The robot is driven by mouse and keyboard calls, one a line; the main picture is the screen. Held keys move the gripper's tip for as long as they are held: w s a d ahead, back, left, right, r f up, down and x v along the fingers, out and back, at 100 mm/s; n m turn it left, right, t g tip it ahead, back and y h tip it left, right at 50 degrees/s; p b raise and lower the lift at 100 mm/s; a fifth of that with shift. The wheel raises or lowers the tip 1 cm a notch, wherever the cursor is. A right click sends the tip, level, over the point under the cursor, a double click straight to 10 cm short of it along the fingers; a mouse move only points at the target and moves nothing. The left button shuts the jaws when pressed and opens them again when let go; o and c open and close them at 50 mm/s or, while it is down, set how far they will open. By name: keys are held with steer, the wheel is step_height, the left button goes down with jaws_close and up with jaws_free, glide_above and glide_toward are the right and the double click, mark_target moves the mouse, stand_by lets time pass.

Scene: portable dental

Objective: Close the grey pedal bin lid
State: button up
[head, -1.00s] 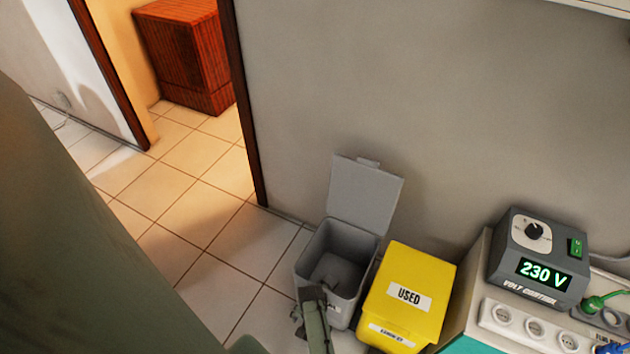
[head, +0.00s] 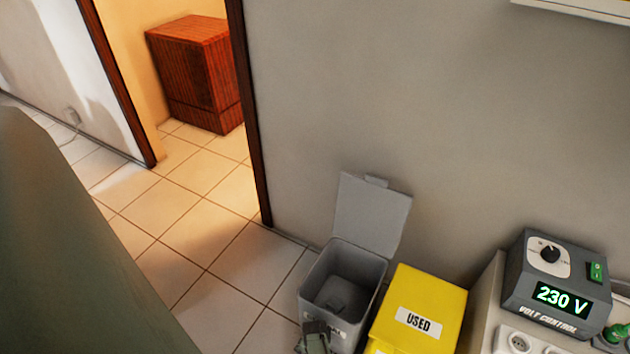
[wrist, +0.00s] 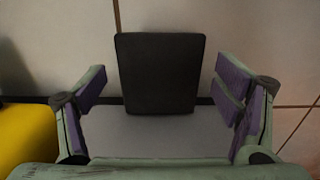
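The grey pedal bin (head: 360,267) stands on the floor near the wall in the head view. Its lid (head: 371,215) is open, standing up and leaning back. A dark rectangular plate (wrist: 160,73), perhaps the bin's pedal, lies beyond the fingertips. I cannot tell whether the gripper touches anything.
A yellow bin (head: 430,297) marked USED stands close to the right of the grey bin; its yellow side (wrist: 25,138) shows in the wrist view. A grey voltage box (head: 555,285) is farther right. Tiled floor (head: 215,300) is clear on the left.

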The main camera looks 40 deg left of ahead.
steer(key=c, duration=1.4)
steer(key=shift+s+d+f+b, duration=0.1)
steer(key=shift+s+f+b, duration=0.05)
steer(key=shift+f+b, duration=0.4)
steer(key=shift+c, duration=0.6)
steer(key=shift+r, duration=0.15)
steer(key=o, duration=1.7)
